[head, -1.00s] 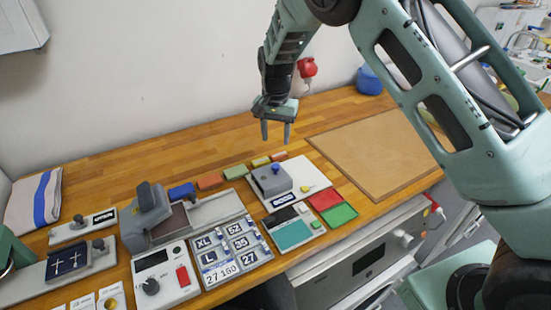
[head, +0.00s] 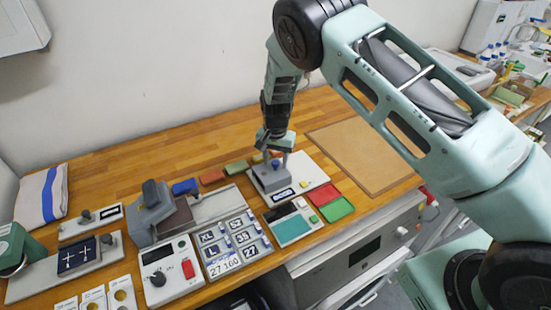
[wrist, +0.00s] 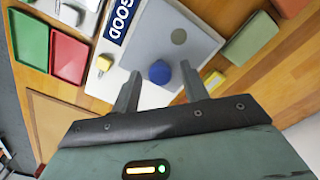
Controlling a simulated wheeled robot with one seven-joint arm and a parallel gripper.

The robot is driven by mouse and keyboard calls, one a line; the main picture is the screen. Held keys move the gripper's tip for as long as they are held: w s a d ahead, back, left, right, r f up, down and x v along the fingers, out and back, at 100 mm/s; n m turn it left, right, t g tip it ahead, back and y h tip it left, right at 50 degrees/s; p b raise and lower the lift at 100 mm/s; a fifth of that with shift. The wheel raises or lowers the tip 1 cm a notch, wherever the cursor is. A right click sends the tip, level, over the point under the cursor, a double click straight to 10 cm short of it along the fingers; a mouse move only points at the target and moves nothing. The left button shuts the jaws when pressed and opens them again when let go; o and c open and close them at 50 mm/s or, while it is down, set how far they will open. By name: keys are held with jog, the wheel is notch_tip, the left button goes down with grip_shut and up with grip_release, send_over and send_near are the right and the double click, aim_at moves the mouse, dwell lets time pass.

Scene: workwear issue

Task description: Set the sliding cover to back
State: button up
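The sliding cover is a grey block (head: 268,179) with a blue knob (head: 276,163) on a white base plate (head: 311,172). A dark label (head: 283,195) lies at its front; in the wrist view the label (wrist: 121,18) reads GOOD. The grey cover (wrist: 190,25) and blue knob (wrist: 159,72) also show in the wrist view. My gripper (head: 276,158) is low over the cover, with its fingers open. In the wrist view the knob appears between the two fingertips (wrist: 161,76), with gaps on both sides. I cannot tell how far down the fingers reach.
Red (head: 324,193) and green (head: 337,209) trays lie right of the plate. Green (head: 236,167) and orange (head: 212,177) blocks lie behind it. A teal-faced device (head: 292,229) and a size-label board (head: 236,245) are in front. A brown mat (head: 360,150) lies clear at the right.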

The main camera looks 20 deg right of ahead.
grip_shut()
jog(key=d+b, duration=0.1)
jog(key=d, duration=0.2)
jog(key=w+d+b, duration=0.1)
jog(key=d+b, duration=0.1)
jog(key=d, duration=0.2)
jog(key=w+d+b, duration=0.1)
jog(key=d, duration=0.3)
jog(key=shift+w+d+b, duration=0.15)
jog(key=shift+b, duration=0.2)
jog(key=shift+d+r, duration=0.1)
jog(key=shift+d, duration=0.15)
jog(key=shift+o, duration=1)
grip_release()
jog(key=shift+d, duration=0.1)
